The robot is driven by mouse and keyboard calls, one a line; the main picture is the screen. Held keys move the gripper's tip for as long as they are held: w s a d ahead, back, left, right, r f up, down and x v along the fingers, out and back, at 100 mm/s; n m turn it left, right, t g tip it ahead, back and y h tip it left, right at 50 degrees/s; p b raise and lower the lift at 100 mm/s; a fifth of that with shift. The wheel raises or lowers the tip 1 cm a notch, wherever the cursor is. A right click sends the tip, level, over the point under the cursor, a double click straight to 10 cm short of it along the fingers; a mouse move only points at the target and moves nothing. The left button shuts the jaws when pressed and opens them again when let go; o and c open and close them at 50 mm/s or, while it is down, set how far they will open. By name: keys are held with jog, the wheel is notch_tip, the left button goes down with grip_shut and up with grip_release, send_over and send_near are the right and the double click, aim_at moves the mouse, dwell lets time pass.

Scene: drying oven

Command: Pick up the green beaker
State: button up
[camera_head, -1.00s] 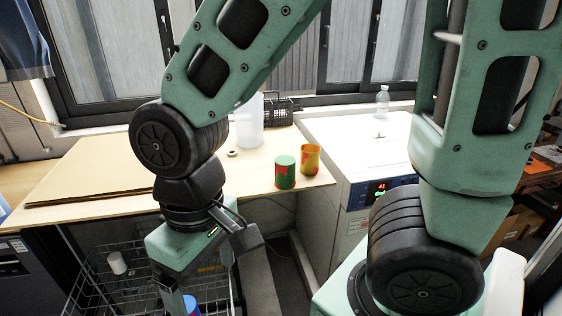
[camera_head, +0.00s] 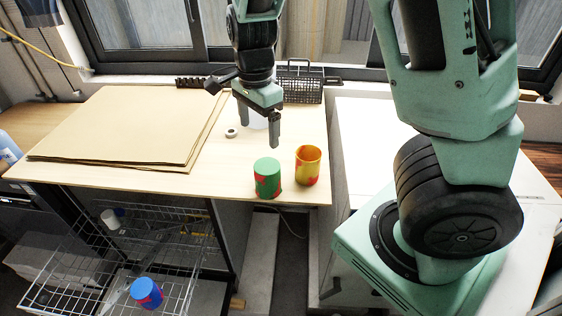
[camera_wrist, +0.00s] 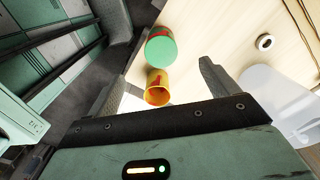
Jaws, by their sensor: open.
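The green beaker (camera_head: 267,178), with red patches low on its side, stands upright near the front right edge of the wooden table. Its top looks solid green. An orange-yellow beaker (camera_head: 308,166) with red patches stands just right of it. My gripper (camera_head: 258,128) is open and empty, above the table behind the green beaker and apart from it. In the wrist view, the green beaker (camera_wrist: 161,46) lies farther up the picture than the orange beaker (camera_wrist: 157,86); both appear in the gap between my fingers.
A white roll (camera_head: 231,133) and flat cardboard (camera_head: 120,125) lie on the wooden table (camera_head: 215,172). A white container (camera_wrist: 280,98) is partly hidden behind my gripper. A black basket (camera_head: 300,82) stands at the back. Below, a wire rack (camera_head: 70,262) holds a blue beaker (camera_head: 147,292).

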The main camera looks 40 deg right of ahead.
aim_at(263, 167)
jog(key=f, duration=0.4)
jog(key=f+b, duration=0.1)
jog(key=f, duration=0.7)
jog(key=shift+d, duration=0.3)
jog(key=shift+d+f+b, duration=0.2)
jog(key=shift+f+b, duration=0.2)
jog(key=shift+f, duration=2.3)
jog(key=shift+s, duration=0.1)
jog(key=c, duration=1.2)
jog(key=shift+o, duration=0.2)
jog(key=shift+r, duration=0.2)
